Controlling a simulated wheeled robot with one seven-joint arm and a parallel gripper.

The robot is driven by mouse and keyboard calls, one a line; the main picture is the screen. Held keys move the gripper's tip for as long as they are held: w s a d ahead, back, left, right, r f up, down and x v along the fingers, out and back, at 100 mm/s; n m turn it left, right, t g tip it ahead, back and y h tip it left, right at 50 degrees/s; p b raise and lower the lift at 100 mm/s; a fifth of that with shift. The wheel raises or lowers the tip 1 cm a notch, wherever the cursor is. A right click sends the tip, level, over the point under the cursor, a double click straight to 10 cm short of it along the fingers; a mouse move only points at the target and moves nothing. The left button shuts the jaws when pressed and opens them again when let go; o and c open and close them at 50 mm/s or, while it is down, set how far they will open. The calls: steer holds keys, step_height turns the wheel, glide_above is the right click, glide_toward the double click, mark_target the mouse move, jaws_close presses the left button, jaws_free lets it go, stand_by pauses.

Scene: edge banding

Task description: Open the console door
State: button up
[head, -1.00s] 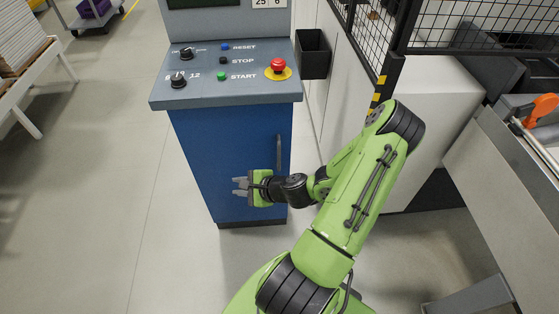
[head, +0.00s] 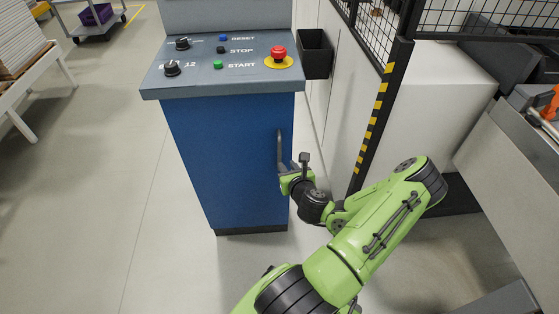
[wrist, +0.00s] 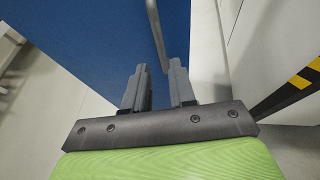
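The console (head: 220,85) stands ahead of me with its blue door (head: 225,160) closed, flush with the front. A grey vertical bar handle (head: 280,148) is on the door's right side, and it also shows in the wrist view (wrist: 156,32). My gripper (head: 293,160) is at the lower part of the handle. In the wrist view its two grey fingers (wrist: 158,68) are apart, and the handle's lower end reaches between their tips. I cannot tell whether either finger touches the handle.
A black bin (head: 316,53) hangs to the right of the console. A mesh fence with a yellow-and-black striped post (head: 375,115) stands close on the right, near my arm. The floor (head: 110,190) left of and before the console is clear.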

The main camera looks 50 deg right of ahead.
mark_target(280, 155)
steer(key=p+x, duration=0.1)
steer(key=x, duration=1)
steer(key=shift+d+r, duration=0.15)
steer(key=shift+c, duration=0.4)
jaws_close()
